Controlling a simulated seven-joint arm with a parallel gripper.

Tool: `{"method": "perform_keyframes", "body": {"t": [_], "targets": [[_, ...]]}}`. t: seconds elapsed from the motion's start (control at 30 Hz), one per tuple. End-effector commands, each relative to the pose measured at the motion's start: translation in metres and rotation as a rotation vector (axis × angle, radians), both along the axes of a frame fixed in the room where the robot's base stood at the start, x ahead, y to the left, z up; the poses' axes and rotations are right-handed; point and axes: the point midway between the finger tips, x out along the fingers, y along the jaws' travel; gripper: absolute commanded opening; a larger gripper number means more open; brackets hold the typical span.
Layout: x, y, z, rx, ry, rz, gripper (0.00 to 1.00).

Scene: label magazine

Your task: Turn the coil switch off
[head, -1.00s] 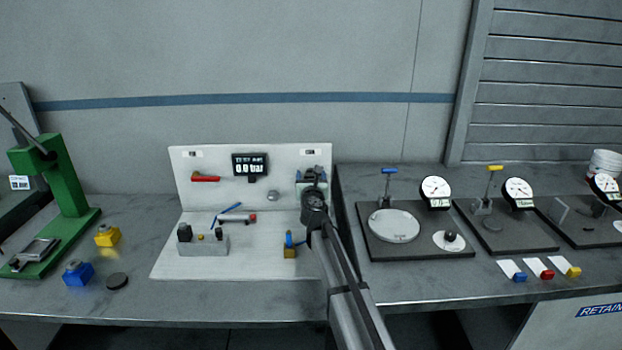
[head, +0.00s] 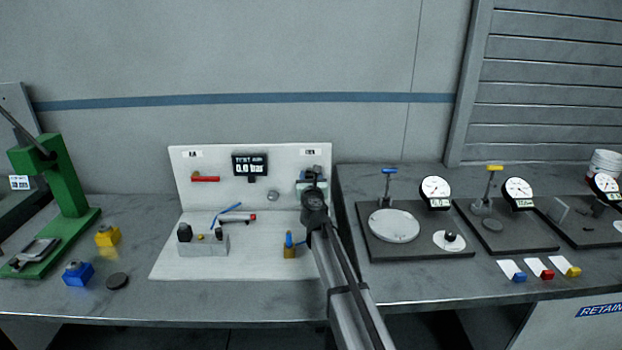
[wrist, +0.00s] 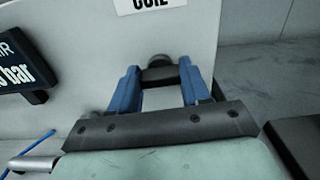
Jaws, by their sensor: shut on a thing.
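The coil switch (wrist: 158,74) is a dark knob on the white upright panel, under the label reading COIL (wrist: 152,4) in the wrist view. My gripper (wrist: 159,80) has its two blue fingers on either side of the knob and is shut on it. In the head view my gripper (head: 313,180) is at the right part of the panel (head: 220,165), under the right-hand label (head: 310,152). There the gripper and wrist hide the switch, and I cannot tell its setting.
A display reading in bar (head: 250,165) and a red-handled lever (head: 206,179) are on the panel to the left. A grey block (head: 203,246) and a small brass-coloured block (head: 289,251) stand on the white base. Gauge stations (head: 409,250) are to the right.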

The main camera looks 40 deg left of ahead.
Motion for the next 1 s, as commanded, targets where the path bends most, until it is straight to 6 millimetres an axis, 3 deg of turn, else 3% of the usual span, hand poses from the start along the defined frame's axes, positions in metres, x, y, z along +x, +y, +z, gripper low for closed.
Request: {"method": "perform_keyframes", "body": {"t": [1.0], "targets": [[-0.0026,0.0029,-0.0012,-0.619,-0.620,0.001,0.16]]}}
